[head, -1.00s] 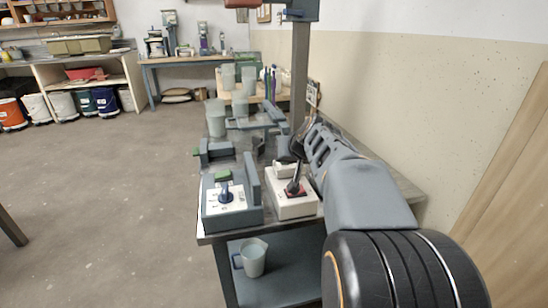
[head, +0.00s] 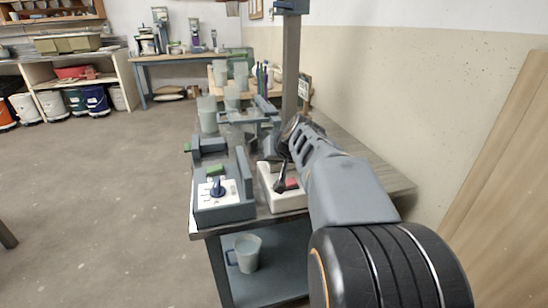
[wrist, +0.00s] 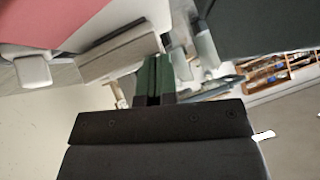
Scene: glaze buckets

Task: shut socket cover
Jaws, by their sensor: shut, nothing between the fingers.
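A low white box (head: 285,200) with a red patch (head: 291,184) on top stands on the workbench; I take it for the socket, but cannot tell its cover's position because my gripper and arm hide part of it. My gripper (head: 264,187) is dark and shut, low over the left part of this box, left of the red patch. In the wrist view its closed fingers (wrist: 153,82) show empty. A blurred red surface (wrist: 60,20) and a white tab (wrist: 32,72) are close to the camera there. Contact cannot be told.
Left of the white box is a grey box (head: 225,213) with a white dial panel, blue knob (head: 217,187) and green button. A grey upright plate (head: 245,173) stands between the boxes. Several translucent containers (head: 208,115) stand behind. A jug (head: 247,253) sits on the lower shelf.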

